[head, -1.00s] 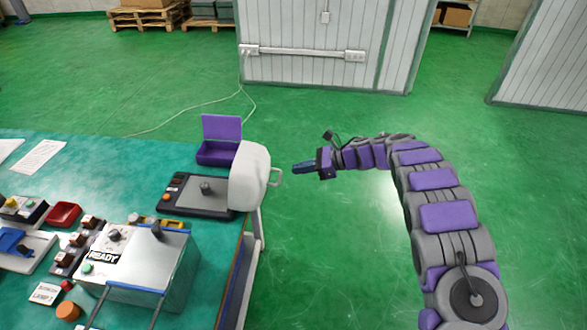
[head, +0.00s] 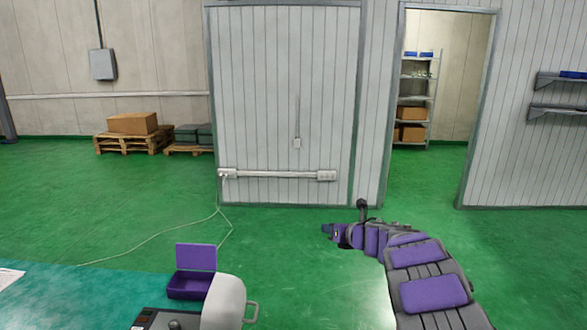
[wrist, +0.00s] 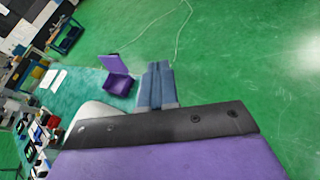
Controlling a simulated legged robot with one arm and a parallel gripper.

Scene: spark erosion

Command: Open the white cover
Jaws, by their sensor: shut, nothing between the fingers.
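The white cover (head: 224,303) is a rounded block shape at the bottom of the head view, its lower part cut off by the frame. A loop handle (head: 251,312) sticks out from its right side. The cover stands at the right end of a dark device (head: 160,322). In the wrist view a pale part of the cover (wrist: 88,116) shows behind my gripper's dark edge. My gripper (head: 325,229) is up and right of the cover in the head view, apart from the handle. Its blue fingers (wrist: 157,68) are together and empty in the wrist view.
An open purple box (head: 190,285) stands behind the cover on the green table (head: 95,290). A white cable (head: 150,243) runs over the floor to a wall outlet strip (head: 275,174). Green floor right of the table is free. Pallets with boxes (head: 133,123) stand far back.

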